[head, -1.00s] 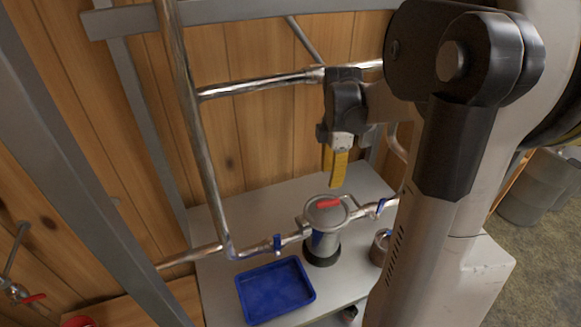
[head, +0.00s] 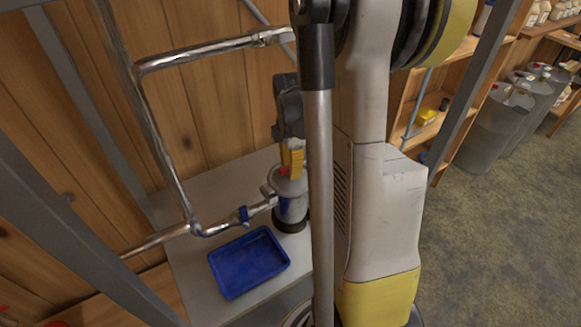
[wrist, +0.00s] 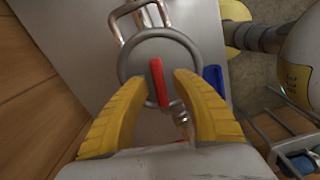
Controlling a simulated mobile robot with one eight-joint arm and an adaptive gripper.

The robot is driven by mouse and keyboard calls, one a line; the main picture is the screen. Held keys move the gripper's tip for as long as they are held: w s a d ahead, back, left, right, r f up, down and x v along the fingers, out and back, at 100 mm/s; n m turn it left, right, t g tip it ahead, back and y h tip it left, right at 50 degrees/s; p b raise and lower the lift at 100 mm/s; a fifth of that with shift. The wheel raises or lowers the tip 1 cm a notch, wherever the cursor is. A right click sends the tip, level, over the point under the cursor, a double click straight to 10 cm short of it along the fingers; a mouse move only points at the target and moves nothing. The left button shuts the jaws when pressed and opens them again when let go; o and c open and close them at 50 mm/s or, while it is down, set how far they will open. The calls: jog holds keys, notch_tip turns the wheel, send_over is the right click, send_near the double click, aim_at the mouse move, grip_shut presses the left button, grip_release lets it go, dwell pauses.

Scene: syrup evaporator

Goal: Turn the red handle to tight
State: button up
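The red handle (wrist: 159,83) is a short bar on the round grey lid of a metal canister (wrist: 134,58). In the wrist view it points nearly along the picture's height, tilted slightly. My gripper (wrist: 150,80) has two yellow fingers spread on either side of the handle, with gaps between, so it is open and empty. In the head view my gripper (head: 291,160) is just above the canister (head: 291,205), and only a bit of the red handle (head: 284,170) shows; my arm hides the rest.
A blue tray (head: 249,262) lies on the grey table (head: 190,240) left of the canister. A metal pipe with a blue valve (head: 244,215) joins the canister's left side.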

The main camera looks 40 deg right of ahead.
grip_shut()
